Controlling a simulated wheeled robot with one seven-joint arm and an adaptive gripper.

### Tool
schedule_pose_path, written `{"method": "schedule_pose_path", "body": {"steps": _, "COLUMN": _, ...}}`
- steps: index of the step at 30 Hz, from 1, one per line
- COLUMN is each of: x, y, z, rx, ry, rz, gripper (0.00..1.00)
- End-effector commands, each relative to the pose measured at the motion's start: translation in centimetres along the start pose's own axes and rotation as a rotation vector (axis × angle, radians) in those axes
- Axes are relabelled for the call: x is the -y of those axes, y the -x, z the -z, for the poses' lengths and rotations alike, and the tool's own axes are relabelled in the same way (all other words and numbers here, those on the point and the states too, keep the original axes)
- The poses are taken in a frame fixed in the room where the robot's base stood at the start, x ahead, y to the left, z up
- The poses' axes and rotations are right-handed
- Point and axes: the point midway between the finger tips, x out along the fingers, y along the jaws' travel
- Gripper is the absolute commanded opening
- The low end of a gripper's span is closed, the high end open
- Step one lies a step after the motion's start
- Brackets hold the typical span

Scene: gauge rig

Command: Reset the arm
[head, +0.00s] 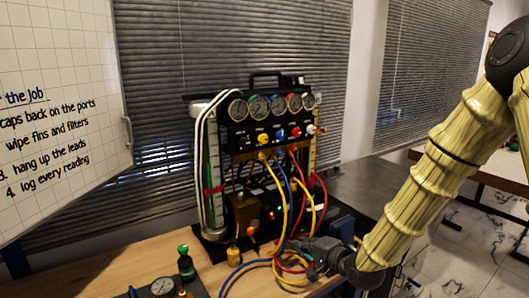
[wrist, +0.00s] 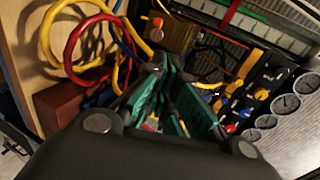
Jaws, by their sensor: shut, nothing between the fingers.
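My arm (head: 432,190), in a pale yellow ribbed sleeve, reaches down from the right in the head view. My gripper (head: 312,256) is low in front of the gauge rig (head: 265,140), beside the looped hoses. In the wrist view my gripper (wrist: 166,75) shows dark fingers with green pads, shut with nothing held. The rig has a row of round gauges (head: 259,107) above coloured knobs, and red, blue and yellow hoses (head: 283,215) hang from its front. Whether the fingers touch a hose is hard to tell.
Hose loops (wrist: 85,45) lie close to the fingers in the wrist view. A green-capped bottle (head: 186,264) and a small loose gauge (head: 163,286) stand on the wooden bench (head: 140,272) at front left. A whiteboard (head: 60,110) is at left. A dark tabletop (head: 375,185) lies behind my arm.

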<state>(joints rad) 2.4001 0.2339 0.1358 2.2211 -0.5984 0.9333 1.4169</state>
Motion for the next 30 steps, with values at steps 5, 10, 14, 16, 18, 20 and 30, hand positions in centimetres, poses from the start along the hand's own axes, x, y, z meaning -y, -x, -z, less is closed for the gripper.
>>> {"method": "schedule_pose_path", "body": {"steps": 5, "x": -3.9, "y": 0.4, "z": 0.0, "rx": -0.016, "ry": 0.040, "rz": -0.068, "gripper": 0.00}}
{"method": "schedule_pose_path", "body": {"steps": 10, "x": -8.2, "y": 0.9, "z": -0.7, "rx": -0.020, "ry": 0.094, "rz": -0.150, "gripper": 0.00}}
{"method": "schedule_pose_path", "body": {"steps": 14, "x": -12.7, "y": 1.6, "z": -1.5, "rx": -0.016, "ry": 0.152, "rz": -0.236, "gripper": 0.00}}
{"method": "schedule_pose_path", "body": {"steps": 16, "x": -15.8, "y": 2.3, "z": -2.1, "rx": -0.008, "ry": 0.193, "rz": -0.297, "gripper": 0.00}}
{"method": "schedule_pose_path", "body": {"steps": 18, "x": -19.4, "y": 3.4, "z": -3.0, "rx": 0.008, "ry": 0.244, "rz": -0.372, "gripper": 0.00}}
{"method": "schedule_pose_path", "body": {"steps": 20, "x": -22.6, "y": 4.5, "z": -3.8, "rx": 0.026, "ry": 0.292, "rz": -0.439, "gripper": 0.00}}
{"method": "schedule_pose_path", "body": {"steps": 30, "x": -38.7, "y": 14.3, "z": -9.3, "rx": 0.229, "ry": 0.555, "rz": -0.810, "gripper": 0.00}}
